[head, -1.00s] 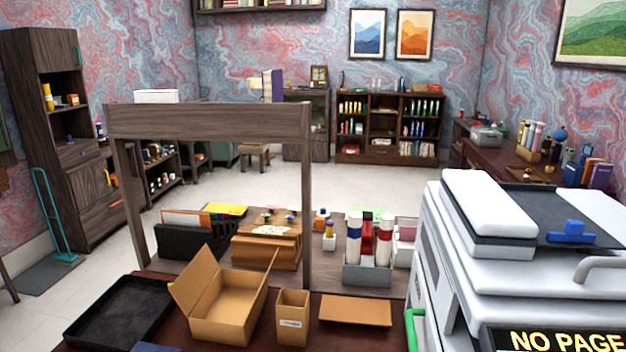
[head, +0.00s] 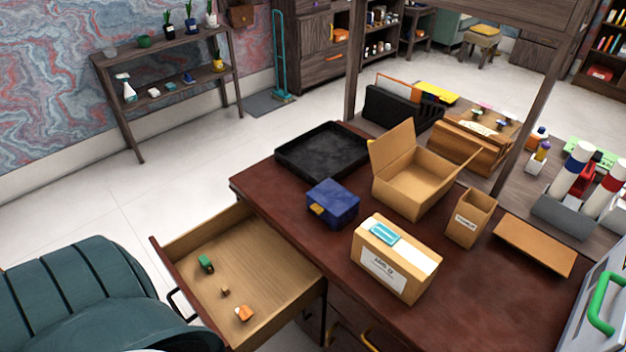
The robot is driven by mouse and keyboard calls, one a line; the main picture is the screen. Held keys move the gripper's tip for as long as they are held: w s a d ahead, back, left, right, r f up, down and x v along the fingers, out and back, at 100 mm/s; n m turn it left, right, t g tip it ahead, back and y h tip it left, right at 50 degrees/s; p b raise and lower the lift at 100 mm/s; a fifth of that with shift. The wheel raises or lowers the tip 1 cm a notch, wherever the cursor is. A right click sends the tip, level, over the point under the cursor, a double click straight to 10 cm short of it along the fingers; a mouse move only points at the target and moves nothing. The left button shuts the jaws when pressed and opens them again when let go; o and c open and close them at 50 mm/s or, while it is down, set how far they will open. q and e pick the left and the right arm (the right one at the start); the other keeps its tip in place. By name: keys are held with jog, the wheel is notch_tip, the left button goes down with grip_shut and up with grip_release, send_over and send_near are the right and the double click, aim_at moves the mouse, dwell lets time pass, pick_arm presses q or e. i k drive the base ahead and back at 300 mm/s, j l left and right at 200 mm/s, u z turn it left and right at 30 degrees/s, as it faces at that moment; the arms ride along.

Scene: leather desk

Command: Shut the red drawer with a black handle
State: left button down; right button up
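The red drawer (head: 181,291) is pulled out from the left end of the dark red-brown desk (head: 330,262). Its front panel is dark red, and its black handle (head: 183,307) sticks out on the outer side, toward the lower left. Inside the light wood drawer lie a small green object (head: 206,264), a small tan block (head: 225,292) and an orange and white object (head: 243,313).
A green padded chair (head: 85,300) stands close to the left of the drawer front. On the desk are a black tray (head: 318,150), a blue box (head: 333,204), a labelled carton (head: 397,260) and an open cardboard box (head: 410,185). Other drawers with yellow handles sit below the desktop.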

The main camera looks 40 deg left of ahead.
aim_at(253, 266)
jog(key=u, duration=2.25)
jog(key=k+j, duration=0.15)
jog(key=k, duration=0.4)
